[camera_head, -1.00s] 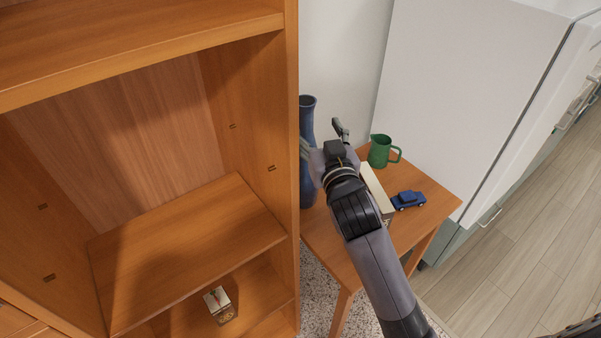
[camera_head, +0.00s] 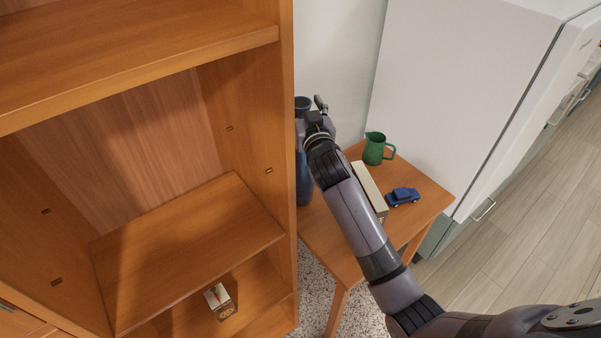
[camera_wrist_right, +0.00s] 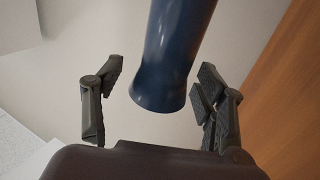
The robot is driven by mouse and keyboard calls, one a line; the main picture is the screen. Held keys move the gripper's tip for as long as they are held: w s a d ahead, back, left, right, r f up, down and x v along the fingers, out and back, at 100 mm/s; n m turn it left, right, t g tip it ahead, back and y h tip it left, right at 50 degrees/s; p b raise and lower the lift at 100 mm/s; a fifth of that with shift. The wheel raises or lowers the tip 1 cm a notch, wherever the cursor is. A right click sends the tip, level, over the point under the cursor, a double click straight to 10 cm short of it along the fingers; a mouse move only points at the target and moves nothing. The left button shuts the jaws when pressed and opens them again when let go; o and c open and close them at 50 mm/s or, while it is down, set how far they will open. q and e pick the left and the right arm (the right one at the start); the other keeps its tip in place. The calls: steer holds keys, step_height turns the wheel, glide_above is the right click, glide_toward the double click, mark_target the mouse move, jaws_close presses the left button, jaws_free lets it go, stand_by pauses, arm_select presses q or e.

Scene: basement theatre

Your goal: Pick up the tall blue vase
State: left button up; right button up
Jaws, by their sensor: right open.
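The tall blue vase (camera_head: 304,178) stands upright at the left end of the small wooden table, close to the bookcase side. My right gripper (camera_head: 318,108) is at the vase's upper part in the head view, and my arm hides some of the vase. In the right wrist view the vase (camera_wrist_right: 170,60) shows between the two spread fingers of my right gripper (camera_wrist_right: 158,105). The fingers are open, with a gap on both sides of the vase, wider on the left. My left gripper is not in view.
The wooden table (camera_head: 425,205) also holds a green pitcher (camera_head: 375,149), a blue toy car (camera_head: 403,197) and a cream box (camera_head: 369,187). A wooden bookcase (camera_head: 287,170) rises right beside the vase. A white fridge (camera_head: 455,90) stands behind the table.

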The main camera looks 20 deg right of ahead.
jaws_close()
stand_by(0.8)
steer(key=shift+r, duration=0.2)
